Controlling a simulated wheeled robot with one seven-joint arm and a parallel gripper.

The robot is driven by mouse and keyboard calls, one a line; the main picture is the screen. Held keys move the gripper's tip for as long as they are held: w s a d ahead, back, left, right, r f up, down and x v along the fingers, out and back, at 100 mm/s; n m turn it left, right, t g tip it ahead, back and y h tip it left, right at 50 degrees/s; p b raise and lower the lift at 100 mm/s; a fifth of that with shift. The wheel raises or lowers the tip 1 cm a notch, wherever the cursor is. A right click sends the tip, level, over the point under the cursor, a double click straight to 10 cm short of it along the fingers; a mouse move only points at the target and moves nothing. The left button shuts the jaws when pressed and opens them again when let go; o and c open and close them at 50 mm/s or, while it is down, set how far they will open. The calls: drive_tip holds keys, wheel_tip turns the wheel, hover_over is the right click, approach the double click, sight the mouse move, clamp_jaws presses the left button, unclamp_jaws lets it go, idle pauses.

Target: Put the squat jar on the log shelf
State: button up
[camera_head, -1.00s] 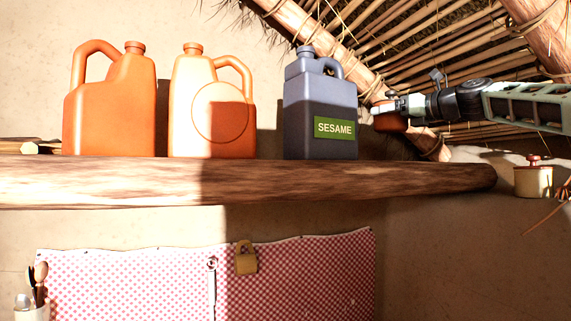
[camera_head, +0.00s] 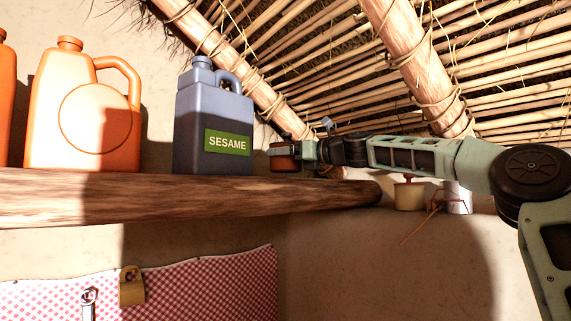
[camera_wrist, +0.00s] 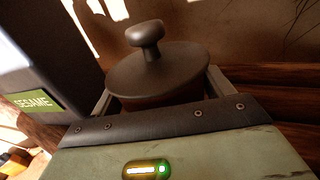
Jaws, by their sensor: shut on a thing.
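The squat jar (camera_head: 283,161) is reddish brown. In the wrist view its dark round lid with a knob (camera_wrist: 150,38) faces the camera. My gripper (camera_head: 292,150) is shut on the jar, with a finger at each side of it. The log shelf (camera_head: 180,203) is a thick rough timber along the wall. The jar is upright by the shelf's top edge, right of the blue-grey SESAME jug (camera_head: 213,118), with a small gap between them. I cannot tell whether its base touches the shelf.
The SESAME jug also stands close on the left in the wrist view (camera_wrist: 45,60). An orange jug (camera_head: 85,115) stands further left on the shelf. A lidded cream pot (camera_head: 409,195) and a white cylinder (camera_head: 458,198) stand beyond the shelf's right end. Roof poles slope overhead.

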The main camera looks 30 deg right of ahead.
drive_tip(key=shift+f, duration=0.95)
drive_tip(key=shift+f, duration=0.1)
drive_tip(key=o, duration=1.3)
drive_tip(key=shift+c, duration=0.2)
drive_tip(key=b+v, duration=0.5)
drive_tip(key=v, duration=0.5)
drive_tip(key=shift+s+d+f+b, duration=0.1)
drive_tip(key=shift+s+d+b, duration=0.15)
drive_tip(key=shift+b, duration=0.1)
drive_tip(key=shift+s+d, duration=0.3)
drive_tip(key=shift+s, duration=0.3)
